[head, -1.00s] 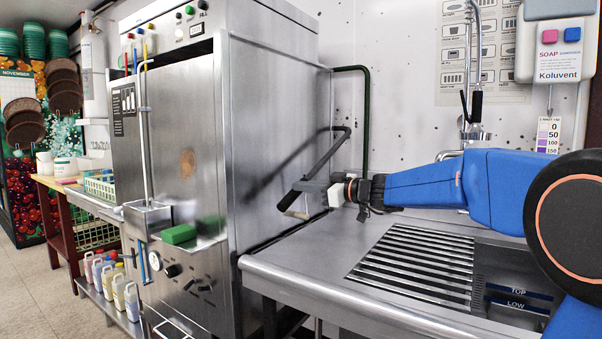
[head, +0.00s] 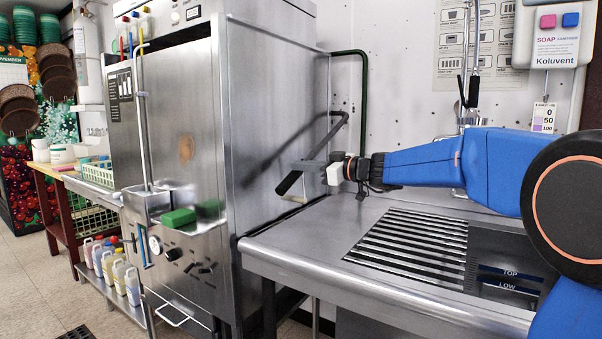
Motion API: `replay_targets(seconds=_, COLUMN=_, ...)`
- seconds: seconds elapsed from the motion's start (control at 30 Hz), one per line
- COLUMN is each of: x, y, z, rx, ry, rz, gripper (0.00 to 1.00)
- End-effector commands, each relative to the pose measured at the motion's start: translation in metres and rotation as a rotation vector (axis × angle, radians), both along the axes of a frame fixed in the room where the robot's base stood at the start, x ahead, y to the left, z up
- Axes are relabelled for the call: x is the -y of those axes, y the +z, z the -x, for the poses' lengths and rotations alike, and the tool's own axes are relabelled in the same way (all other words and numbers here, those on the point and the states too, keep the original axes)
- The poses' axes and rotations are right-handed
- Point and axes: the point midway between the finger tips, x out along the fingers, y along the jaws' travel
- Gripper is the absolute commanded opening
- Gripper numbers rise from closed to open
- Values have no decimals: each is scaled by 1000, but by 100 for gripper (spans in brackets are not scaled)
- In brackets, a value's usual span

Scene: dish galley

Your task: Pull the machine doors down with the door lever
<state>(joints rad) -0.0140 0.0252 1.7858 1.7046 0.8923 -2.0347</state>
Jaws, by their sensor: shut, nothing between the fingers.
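The dishwashing machine (head: 272,125) is a tall steel box left of centre. Its steel front (head: 165,125) and right side show as closed panels, with no opening into the chamber visible. The door lever (head: 318,145) is a dark bar on the machine's right side. It slopes down toward the front and ends in a black grip (head: 288,183).
A steel counter (head: 300,250) with a slotted drain (head: 410,245) lies below my arm. A green block (head: 178,217) sits on the machine's front ledge. A dark green pipe (head: 365,110) runs up the wall behind the lever. Several jugs (head: 118,272) stand low at left.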

Motion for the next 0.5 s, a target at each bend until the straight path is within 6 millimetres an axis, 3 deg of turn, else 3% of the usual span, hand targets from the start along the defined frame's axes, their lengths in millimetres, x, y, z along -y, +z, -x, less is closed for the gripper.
replay_targets(seconds=0.07, x=0, y=19, z=5, rx=13, ry=2, rz=-1, gripper=0)
replay_targets(seconds=0.23, x=31, y=19, z=28, rx=12, ry=-2, rz=-4, gripper=0)
replay_targets(seconds=0.5, x=64, y=22, z=58, rx=14, ry=3, rz=-4, gripper=0)
